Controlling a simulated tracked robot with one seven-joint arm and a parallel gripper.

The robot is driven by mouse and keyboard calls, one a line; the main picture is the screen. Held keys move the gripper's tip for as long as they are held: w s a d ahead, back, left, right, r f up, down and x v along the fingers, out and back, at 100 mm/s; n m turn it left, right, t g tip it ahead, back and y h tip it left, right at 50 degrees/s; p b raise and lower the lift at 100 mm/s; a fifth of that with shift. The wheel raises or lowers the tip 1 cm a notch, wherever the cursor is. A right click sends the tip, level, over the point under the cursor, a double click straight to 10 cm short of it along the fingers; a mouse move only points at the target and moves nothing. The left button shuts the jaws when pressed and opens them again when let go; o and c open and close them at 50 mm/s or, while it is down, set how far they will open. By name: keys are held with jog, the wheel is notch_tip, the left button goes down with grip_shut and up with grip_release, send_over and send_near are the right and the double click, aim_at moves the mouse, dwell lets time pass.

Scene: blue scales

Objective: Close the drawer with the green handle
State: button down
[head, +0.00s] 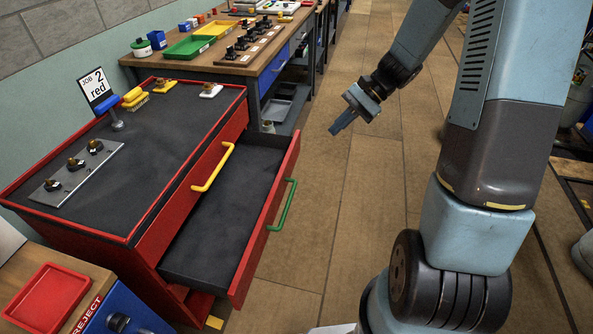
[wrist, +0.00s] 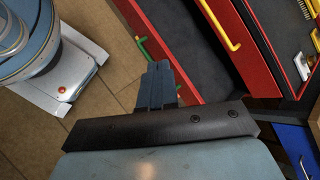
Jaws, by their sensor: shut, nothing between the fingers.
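The drawer with the green handle (head: 281,205) is pulled well out of the red cabinet (head: 190,140). Its dark inside (head: 215,225) looks empty. In the wrist view, part of the green handle (wrist: 142,47) shows just left of my fingers, and the drawer's dark floor (wrist: 180,42) lies beyond them. My gripper (head: 341,123) is shut and empty. In the head view it hangs to the upper right of the green handle, outside the drawer front and apart from it. My shut fingers also show in the wrist view (wrist: 157,85), partly covering the drawer front.
A yellow handle (head: 213,168) marks the shut drawer above. The cabinet top holds a metal strip with knobs (head: 76,172), a yellow brush (head: 135,98) and a sign (head: 96,88). A workbench (head: 235,65) stands behind. The tiled floor (head: 340,200) right of the drawer is clear.

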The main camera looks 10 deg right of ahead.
jog(key=w+f+m+t+y, duration=0.2)
jog(key=w+f+m+y, duration=0.35)
jog(key=f, duration=0.75)
jog(key=m+t+y, duration=0.2)
jog(key=m+t, duration=0.4)
jog(key=m, duration=0.3)
send_near(286, 169)
jog(key=x, duration=0.6)
jog(key=shift+s+a+r, duration=0.1)
jog(key=shift+a+r, duration=0.15)
jog(key=shift+a, duration=0.2)
